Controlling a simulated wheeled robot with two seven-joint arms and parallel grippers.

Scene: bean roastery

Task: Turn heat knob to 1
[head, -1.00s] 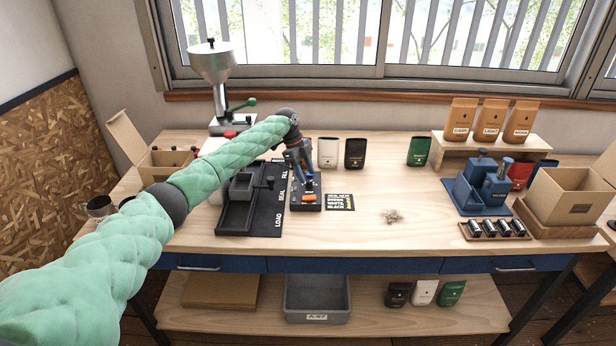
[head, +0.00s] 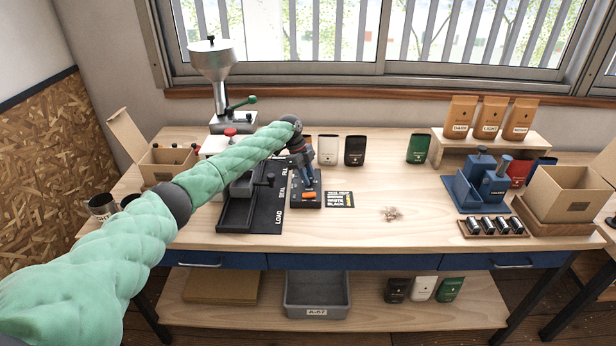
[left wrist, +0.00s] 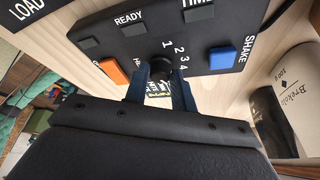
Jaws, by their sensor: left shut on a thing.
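The heat knob (left wrist: 158,66) is a small black round knob on a dark control box (left wrist: 130,40), with the numbers 1 to 4 printed in an arc beside it. My left gripper (left wrist: 160,88) is shut on the knob, one blue finger on each side. The knob's pointer is too hidden to read its setting. The control box (head: 306,200) also shows in the head view, on the bench under my left gripper (head: 309,184). The right gripper is in neither current view.
The box also carries an orange button (left wrist: 113,71) and a blue button (left wrist: 222,58) marked SHAKE. A black sealing mat (head: 266,215) lies left of it, and a printed card (head: 339,199) right of it. White (head: 328,150) and black (head: 355,151) bags stand behind. The bench's middle is mostly clear.

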